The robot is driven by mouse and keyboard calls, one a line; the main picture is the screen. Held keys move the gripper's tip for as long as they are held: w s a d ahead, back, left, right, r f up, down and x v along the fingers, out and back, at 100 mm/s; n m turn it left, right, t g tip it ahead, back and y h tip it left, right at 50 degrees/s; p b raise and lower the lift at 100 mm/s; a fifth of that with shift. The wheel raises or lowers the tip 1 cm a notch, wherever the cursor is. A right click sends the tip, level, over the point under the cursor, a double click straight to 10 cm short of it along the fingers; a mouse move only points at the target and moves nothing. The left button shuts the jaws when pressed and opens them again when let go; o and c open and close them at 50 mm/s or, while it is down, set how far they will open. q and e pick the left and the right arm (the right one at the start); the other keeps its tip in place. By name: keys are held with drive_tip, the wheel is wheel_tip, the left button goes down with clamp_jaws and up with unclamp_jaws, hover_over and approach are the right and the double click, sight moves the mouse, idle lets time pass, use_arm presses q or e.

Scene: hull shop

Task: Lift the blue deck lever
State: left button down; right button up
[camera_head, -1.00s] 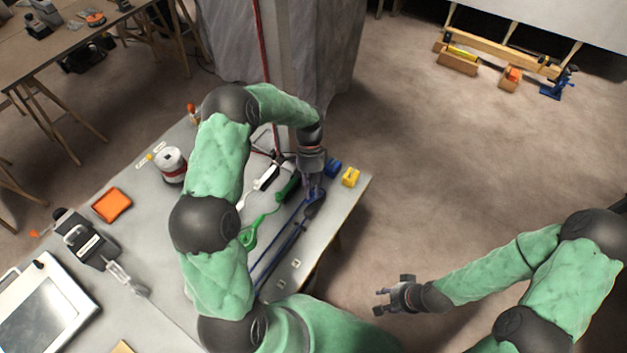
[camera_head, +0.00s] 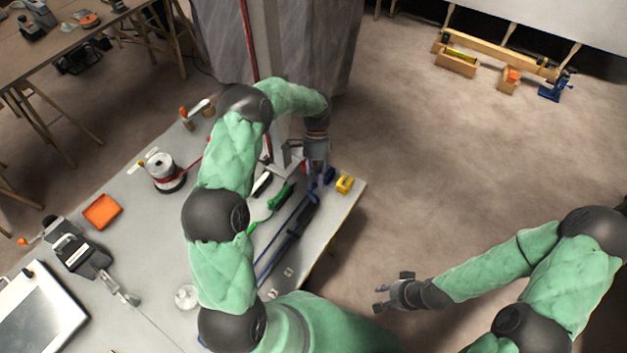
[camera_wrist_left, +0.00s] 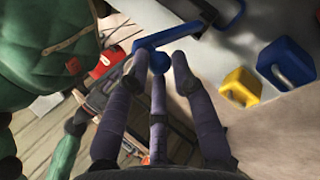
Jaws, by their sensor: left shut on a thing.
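The blue deck lever (camera_wrist_left: 168,38) shows in the left wrist view as a blue bar with a round blue knob below it, between the fingertips. My left gripper (camera_wrist_left: 157,68) is shut on it. In the head view my left gripper (camera_head: 317,178) points down at the right part of the grey table, and its fingers largely hide the lever. I cannot tell whether the lever is raised. My right gripper (camera_head: 388,294) is open and empty over the floor, right of the table.
A yellow block (camera_head: 344,184) and a blue block (camera_wrist_left: 287,62) sit close by the left gripper. Green-handled (camera_head: 280,196) and long blue-handled tools (camera_head: 283,240) lie nearby. A wire spool (camera_head: 164,172) and an orange tray (camera_head: 101,211) stand further left.

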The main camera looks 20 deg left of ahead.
use_arm(q)
drive_tip(key=shift+d+f, duration=0.2)
drive_tip(key=shift+f, duration=0.55)
use_arm(e)
drive_tip(key=shift+f, duration=0.15)
use_arm(q)
drive_tip(key=c, duration=1.1)
unclamp_jaws()
drive_tip(key=shift+w, duration=0.25)
use_arm(e)
drive_tip(key=shift+w+d, duration=0.1)
drive_tip(key=shift+w, duration=0.15)
drive_tip(key=shift+s, duration=0.1)
use_arm(q)
drive_tip(key=shift+w+a+r, duration=0.1)
drive_tip(key=shift+r, duration=0.05)
drive_tip(key=v, duration=1.2)
